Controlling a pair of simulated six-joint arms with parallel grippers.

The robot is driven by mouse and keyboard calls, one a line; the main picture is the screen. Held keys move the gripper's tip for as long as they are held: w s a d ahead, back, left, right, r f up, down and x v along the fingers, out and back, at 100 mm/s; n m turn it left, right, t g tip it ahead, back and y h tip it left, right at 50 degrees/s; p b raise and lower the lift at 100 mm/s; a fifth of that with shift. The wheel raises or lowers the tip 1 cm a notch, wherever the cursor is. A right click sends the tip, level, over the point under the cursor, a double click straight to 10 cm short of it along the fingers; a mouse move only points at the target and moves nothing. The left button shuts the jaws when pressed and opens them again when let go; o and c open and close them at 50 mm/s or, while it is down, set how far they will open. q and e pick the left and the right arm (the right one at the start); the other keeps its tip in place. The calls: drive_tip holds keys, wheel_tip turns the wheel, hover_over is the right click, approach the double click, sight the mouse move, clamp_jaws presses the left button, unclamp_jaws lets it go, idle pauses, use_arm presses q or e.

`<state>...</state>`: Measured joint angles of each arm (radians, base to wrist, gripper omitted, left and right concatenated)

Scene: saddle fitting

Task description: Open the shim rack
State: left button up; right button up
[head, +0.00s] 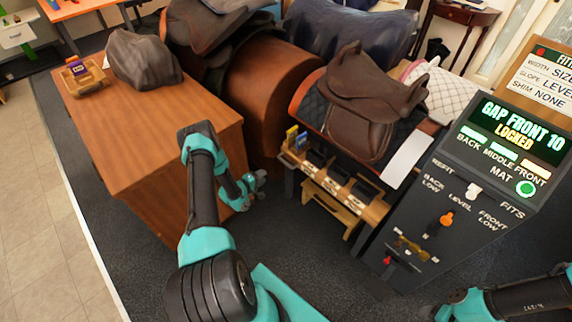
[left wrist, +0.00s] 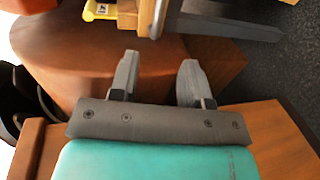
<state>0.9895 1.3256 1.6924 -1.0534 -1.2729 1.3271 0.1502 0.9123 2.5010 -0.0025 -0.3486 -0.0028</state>
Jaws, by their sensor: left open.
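The wooden rack (head: 335,188) that I take for the shim rack stands below the saddle, with dark slots along its front and yellow and blue pieces at its left end. I cannot tell whether it is open. My left gripper (head: 259,181) is open and empty, left of the rack and apart from it, beside the wooden cabinet. In the left wrist view the two fingers (left wrist: 157,78) are spread. The rack's wooden end (left wrist: 128,14) with a yellow piece shows beyond them at the top.
A brown saddle (head: 368,97) sits on a stand above the rack. A dark control panel (head: 455,200) reads "GAP FRONT 10 LOCKED", right of the rack. The wooden cabinet (head: 150,135) carries a grey covered lump (head: 143,60). Dark floor (head: 285,245) is clear before the rack.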

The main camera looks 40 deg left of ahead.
sight(286, 162)
use_arm(q)
drive_tip(key=x, duration=1.6)
drive_tip(key=shift+w, duration=0.35)
drive_tip(key=shift+c, duration=0.3)
clamp_jaws()
